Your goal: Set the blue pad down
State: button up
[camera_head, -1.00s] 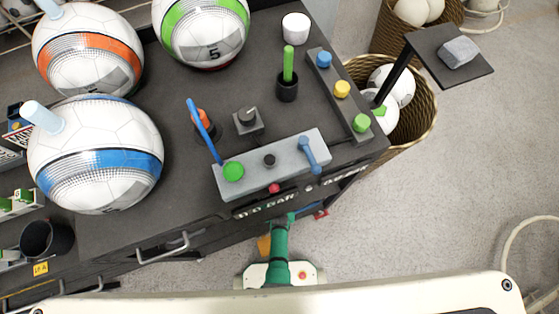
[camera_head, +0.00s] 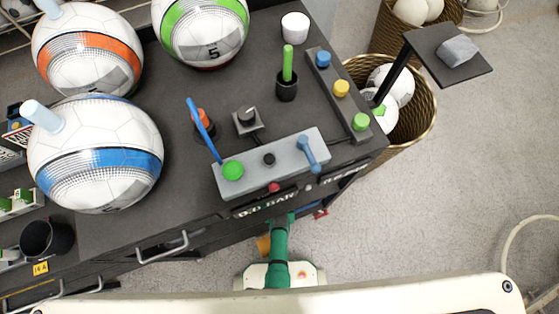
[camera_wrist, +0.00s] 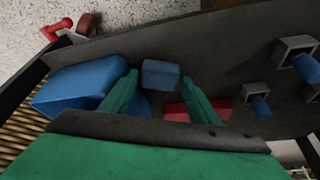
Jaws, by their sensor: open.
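In the wrist view, the green fingers of my gripper (camera_wrist: 159,80) are apart, over a dark surface. A small blue block (camera_wrist: 160,73), which looks like the blue pad, shows between the fingertips. I see a gap on each side of it and cannot tell whether it rests on the dark surface. A larger blue piece (camera_wrist: 80,84) lies to the left, partly behind the left finger. In the head view, my green arm reaches the front of the dark bench (camera_head: 345,165); its gripper and the blue block are hidden there.
In the wrist view, a red piece (camera_wrist: 180,112) sits by the right finger, and two blue pegs (camera_wrist: 260,106) in grey mounts are at right. In the head view, a grey panel (camera_head: 290,155) with knobs and several large balls (camera_head: 95,185) occupy the bench top.

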jog(key=v, duration=1.1)
dwell(0.6)
